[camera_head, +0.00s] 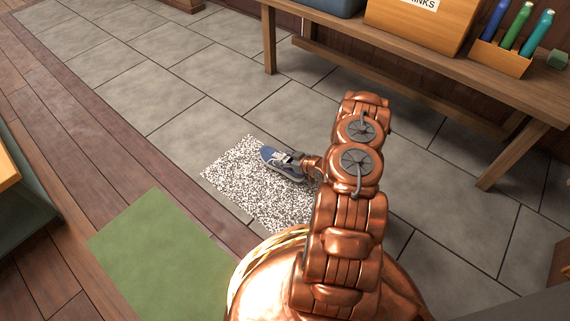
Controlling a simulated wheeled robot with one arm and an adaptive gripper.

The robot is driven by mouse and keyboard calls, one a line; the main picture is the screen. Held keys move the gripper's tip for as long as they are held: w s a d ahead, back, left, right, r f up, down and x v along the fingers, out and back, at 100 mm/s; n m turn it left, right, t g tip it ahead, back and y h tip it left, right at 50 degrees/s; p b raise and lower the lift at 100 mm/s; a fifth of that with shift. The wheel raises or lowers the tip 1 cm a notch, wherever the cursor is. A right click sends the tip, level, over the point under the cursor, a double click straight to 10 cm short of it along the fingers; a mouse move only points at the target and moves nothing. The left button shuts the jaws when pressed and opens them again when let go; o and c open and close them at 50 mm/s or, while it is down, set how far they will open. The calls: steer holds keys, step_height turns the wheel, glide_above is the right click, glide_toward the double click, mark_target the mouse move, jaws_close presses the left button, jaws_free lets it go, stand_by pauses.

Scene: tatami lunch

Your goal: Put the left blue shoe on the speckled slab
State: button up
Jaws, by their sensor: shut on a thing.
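A blue shoe (269,154) with a white-grey lace area shows near the middle of the head view, its toe pointing left. It is over the speckled black-and-white slab (232,172), which lies on the grey tiled floor. I cannot tell whether the shoe touches the slab or hangs just above it. My gripper (303,163) is shut on the shoe at its right end. My copper arm hides the right part of the slab and most of the gripper. No second shoe is in view.
A wooden bench (420,67) stands along the wall at the back right. On it are a drinks box (415,22), a holder with several bottles (502,57) and a small green block (557,59). A green mat (160,255) lies on the wooden floor at front left. The tiles at upper left are clear.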

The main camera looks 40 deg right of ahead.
steer(key=shift+f, duration=0.6)
steer(key=o, duration=1.4)
steer(key=shift+o, duration=0.2)
